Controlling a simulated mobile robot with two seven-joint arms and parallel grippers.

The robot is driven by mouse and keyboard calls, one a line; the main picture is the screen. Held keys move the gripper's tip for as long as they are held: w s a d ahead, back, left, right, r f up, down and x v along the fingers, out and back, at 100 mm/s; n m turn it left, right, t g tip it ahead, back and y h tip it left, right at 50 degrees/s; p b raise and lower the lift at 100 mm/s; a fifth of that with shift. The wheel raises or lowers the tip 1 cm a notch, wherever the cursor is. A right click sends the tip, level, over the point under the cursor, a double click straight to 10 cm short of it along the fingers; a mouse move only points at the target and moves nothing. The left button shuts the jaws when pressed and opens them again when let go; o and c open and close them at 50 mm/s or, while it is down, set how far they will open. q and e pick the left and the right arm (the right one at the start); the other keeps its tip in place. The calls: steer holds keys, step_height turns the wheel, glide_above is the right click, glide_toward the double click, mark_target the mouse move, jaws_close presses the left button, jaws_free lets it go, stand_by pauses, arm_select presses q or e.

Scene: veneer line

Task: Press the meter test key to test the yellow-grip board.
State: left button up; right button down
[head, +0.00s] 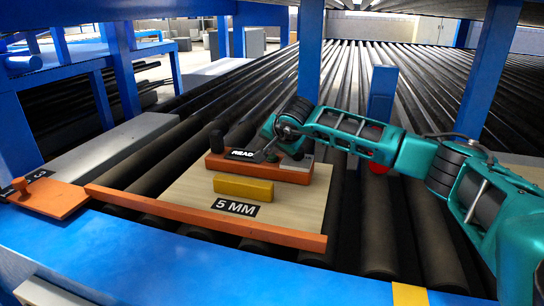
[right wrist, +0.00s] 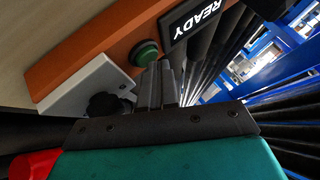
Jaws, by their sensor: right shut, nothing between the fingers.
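The board (head: 180,195) lies flat on the rollers, with a yellow grip (head: 243,188) and a "5 MM" label. The orange meter (head: 225,166) rests on the board behind the grip. Its black display reads READY in the right wrist view (right wrist: 197,18), partly hidden in the head view. A round green key (right wrist: 146,53) sits beside the display. My right gripper (head: 268,150) is over the meter, shut and empty. In the right wrist view its fingertips (right wrist: 169,68) are close to the green key; contact cannot be told. My left gripper is out of view.
An orange bar (head: 200,220) runs along the board's front edge. An orange plate with a knob (head: 45,197) is at the left. A blue post (head: 382,92) with a red part stands behind my right arm. Blue frame uprights (head: 310,55) rise behind. Rollers are bare to the right.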

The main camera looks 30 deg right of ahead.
mark_target(274, 157)
steer(key=shift+f, duration=0.15)
stand_by(0.3)
steer(key=shift+r+p, duration=0.55)
steer(key=shift+r, duration=0.3)
steer(key=shift+r+p, duration=1.85)
steer(key=shift+r, duration=0.7)
